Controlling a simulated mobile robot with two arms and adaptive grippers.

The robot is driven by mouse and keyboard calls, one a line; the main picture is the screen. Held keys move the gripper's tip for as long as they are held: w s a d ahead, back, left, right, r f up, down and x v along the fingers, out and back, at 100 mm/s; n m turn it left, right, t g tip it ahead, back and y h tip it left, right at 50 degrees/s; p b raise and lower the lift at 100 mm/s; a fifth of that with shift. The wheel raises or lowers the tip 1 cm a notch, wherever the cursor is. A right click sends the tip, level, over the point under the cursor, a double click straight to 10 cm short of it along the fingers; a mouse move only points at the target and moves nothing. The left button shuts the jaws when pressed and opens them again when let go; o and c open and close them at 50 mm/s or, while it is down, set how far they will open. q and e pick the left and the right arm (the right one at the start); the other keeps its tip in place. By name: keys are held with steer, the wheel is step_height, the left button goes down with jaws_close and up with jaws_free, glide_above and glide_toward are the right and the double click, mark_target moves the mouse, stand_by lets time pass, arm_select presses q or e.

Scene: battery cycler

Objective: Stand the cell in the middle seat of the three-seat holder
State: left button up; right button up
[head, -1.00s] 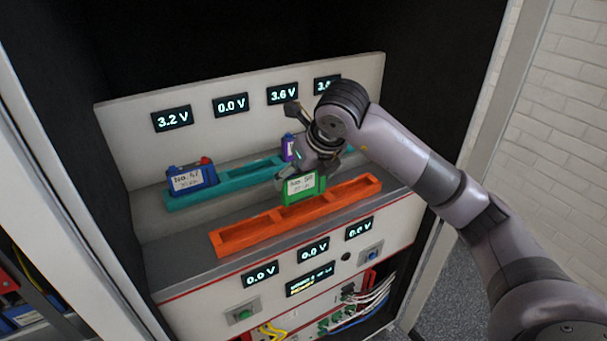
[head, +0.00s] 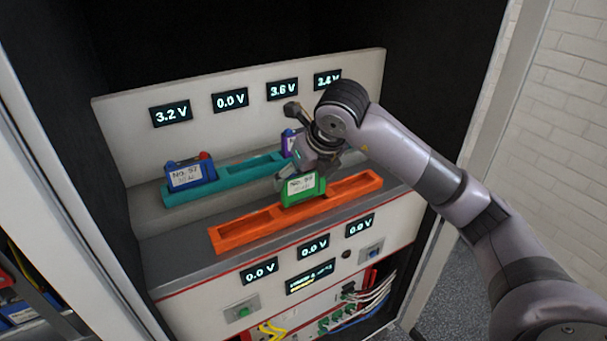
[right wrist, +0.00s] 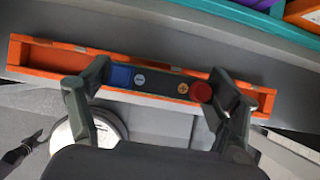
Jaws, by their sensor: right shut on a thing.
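The cell (head: 303,188) is green with a white label and looks upright at the middle seat of the orange three-seat holder (head: 244,241). My right gripper (head: 300,172) is shut on it from above. In the right wrist view the cell's dark top (right wrist: 158,83), with a blue and a red terminal, lies between the fingers, in line with the orange holder (right wrist: 45,62). The cell hides the middle seat, so I cannot tell whether its base rests on the seat floor. The two outer seats look empty. My left gripper is not in view.
A teal holder (head: 231,177) stands on the ledge behind, with a blue cell (head: 189,174) at its left and a purple cell (head: 289,143) partly hidden behind my gripper. A panel with voltage displays rises behind it. The cabinet's dark side walls flank the shelf.

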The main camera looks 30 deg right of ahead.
steer(key=shift+f+b, duration=1.25)
steer(key=shift+f, duration=0.2)
stand_by(0.5)
steer(key=o, duration=1.4)
steer(key=v, duration=1.2)
